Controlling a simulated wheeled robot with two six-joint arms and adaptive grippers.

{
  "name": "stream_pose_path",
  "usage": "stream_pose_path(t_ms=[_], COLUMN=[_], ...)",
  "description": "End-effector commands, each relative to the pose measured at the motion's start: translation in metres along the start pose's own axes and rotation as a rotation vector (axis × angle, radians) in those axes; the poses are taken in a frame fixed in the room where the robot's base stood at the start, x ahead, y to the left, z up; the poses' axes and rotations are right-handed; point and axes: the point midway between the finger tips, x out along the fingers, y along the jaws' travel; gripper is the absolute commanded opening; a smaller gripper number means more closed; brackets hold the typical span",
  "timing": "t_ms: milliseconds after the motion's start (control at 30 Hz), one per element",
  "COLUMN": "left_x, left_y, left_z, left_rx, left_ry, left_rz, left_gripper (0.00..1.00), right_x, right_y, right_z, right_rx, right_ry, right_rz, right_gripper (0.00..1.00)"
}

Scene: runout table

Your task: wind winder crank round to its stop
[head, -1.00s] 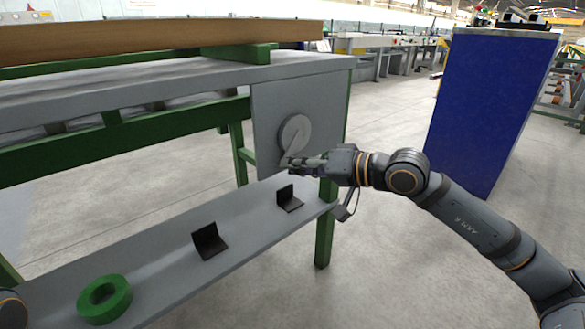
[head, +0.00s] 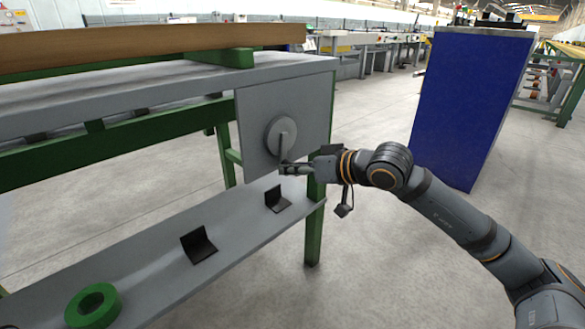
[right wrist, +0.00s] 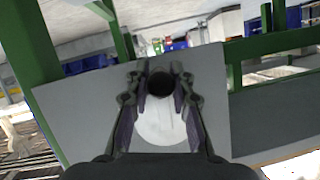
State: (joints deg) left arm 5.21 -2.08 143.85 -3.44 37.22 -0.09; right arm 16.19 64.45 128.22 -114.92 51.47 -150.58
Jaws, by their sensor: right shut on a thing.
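The winder crank has a round grey disc (head: 281,136) on an upright grey panel at the table's end. Its arm (head: 283,150) points roughly straight down from the disc's middle. My right gripper (head: 287,168) reaches in from the right and is shut at the arm's lower end, which it mostly hides. In the right wrist view the crank's dark round handle (right wrist: 160,84) sits between the two fingers, with the pale disc (right wrist: 165,128) behind it. My left gripper is not in view.
Below the panel, a grey shelf (head: 235,227) carries two black angle brackets (head: 277,199) (head: 198,245) and a green ring (head: 93,305). A green table leg (head: 314,225) stands under my right wrist. A blue cabinet (head: 470,110) stands at right, with open floor between.

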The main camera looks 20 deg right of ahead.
Motion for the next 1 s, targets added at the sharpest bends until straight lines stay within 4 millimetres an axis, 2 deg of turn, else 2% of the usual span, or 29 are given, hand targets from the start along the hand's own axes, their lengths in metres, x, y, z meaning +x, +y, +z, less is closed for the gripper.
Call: stream_pose_path(t_ms=[400, 433, 567, 867, 1000], left_x=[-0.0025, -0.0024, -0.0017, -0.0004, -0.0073], left_y=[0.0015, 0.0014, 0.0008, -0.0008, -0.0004], left_z=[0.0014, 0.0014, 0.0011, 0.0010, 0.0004], left_rx=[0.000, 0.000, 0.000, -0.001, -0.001], left_ry=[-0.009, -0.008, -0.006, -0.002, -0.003], left_rz=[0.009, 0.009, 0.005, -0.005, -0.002], left_gripper=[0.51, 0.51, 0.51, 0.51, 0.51], right_x=[0.0002, 0.0002, 0.0002, 0.0002, 0.0015], right_y=[-0.0011, -0.0011, -0.0007, -0.0004, -0.0074], right_z=[0.0015, 0.0015, 0.0012, 0.0007, 0.0033], right_rx=[-0.006, -0.006, -0.005, 0.001, 0.117], right_ry=[-0.003, -0.003, -0.002, -0.001, 0.002], right_rz=[-0.002, -0.002, -0.001, -0.002, -0.050], right_gripper=[0.00, 0.27, 0.44, 0.46, 0.46])
